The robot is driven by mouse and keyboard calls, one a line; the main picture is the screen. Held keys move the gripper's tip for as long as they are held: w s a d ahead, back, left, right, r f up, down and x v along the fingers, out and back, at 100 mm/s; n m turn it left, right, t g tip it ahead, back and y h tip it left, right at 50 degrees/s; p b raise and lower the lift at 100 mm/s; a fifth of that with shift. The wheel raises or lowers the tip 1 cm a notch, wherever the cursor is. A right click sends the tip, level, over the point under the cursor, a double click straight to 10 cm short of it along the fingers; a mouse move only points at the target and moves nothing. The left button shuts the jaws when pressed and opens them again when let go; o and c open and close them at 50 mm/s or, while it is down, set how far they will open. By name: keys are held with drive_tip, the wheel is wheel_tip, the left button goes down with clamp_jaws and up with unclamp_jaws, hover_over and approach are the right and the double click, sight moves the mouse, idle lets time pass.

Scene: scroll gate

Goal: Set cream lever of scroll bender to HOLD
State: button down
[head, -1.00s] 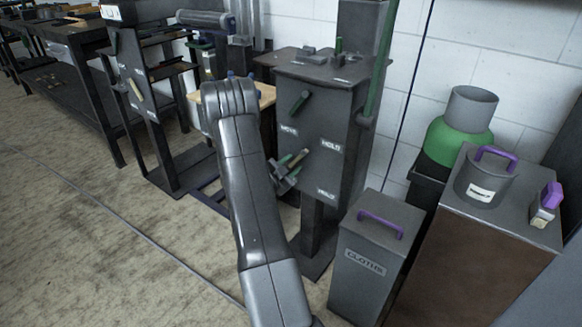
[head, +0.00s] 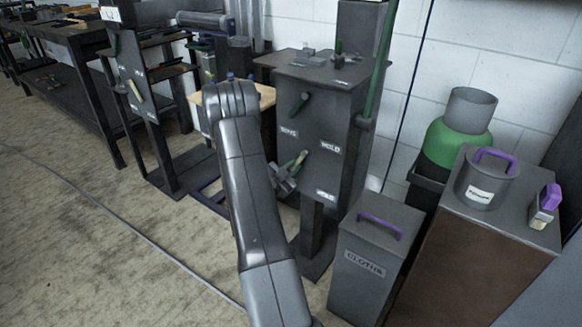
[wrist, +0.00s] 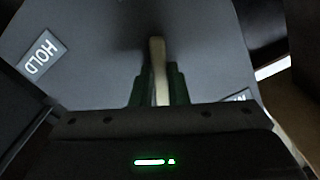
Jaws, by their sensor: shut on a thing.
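The grey scroll bender (head: 345,100) stands on a pedestal against the wall. Its cream lever (head: 301,157) is on the lower front face, slanting up and right toward the upper HOLD label (head: 330,147). My gripper (head: 289,172) is at this lever. In the wrist view, the cream lever (wrist: 158,65) stands between the two dark green fingers of my gripper (wrist: 160,88), which is shut on it. A HOLD label (wrist: 42,55) is on the left there. The lever's pivot is not clear.
A lidded grey bin (head: 372,250) stands close at right, beside a cabinet (head: 450,250). Another machine (head: 130,65) with a cream lever stands at left. Floor at left is clear.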

drive_tip(key=shift+s+d+f+n+p, duration=0.15)
drive_tip(key=shift+s+d+n, duration=0.15)
drive_tip(key=shift+n, duration=0.3)
drive_tip(key=shift+s+d+f+n+p, duration=0.15)
drive_tip(key=shift+d+n, duration=0.15)
drive_tip(key=shift+n, duration=0.3)
drive_tip(key=d+n, duration=0.1)
drive_tip(key=s+n+p, duration=0.1)
drive_tip(key=n, duration=0.1)
drive_tip(key=shift+s+d+f+n, duration=0.1)
drive_tip(key=shift+s+d+n, duration=0.05)
drive_tip(key=shift+d+n, duration=0.2)
drive_tip(key=n, duration=0.1)
drive_tip(key=d+n+p, duration=0.1)
drive_tip(key=s+n, duration=0.1)
drive_tip(key=shift+s+d+r, duration=0.1)
drive_tip(key=shift+d+r, duration=0.15)
drive_tip(key=shift+d, duration=0.1)
drive_tip(key=shift+s+d+r+n+p, duration=0.25)
drive_tip(key=shift+d+n+p, duration=0.15)
drive_tip(key=shift+n, duration=0.5)
drive_tip(key=shift+s+d+r+n+p, duration=0.1)
drive_tip(key=shift+s+d+n+p, duration=0.25)
drive_tip(key=shift+n, duration=0.5)
drive_tip(key=c, duration=1.4)
unclamp_jaws()
drive_tip(key=shift+w, duration=0.1)
drive_tip(key=shift+a, duration=0.1)
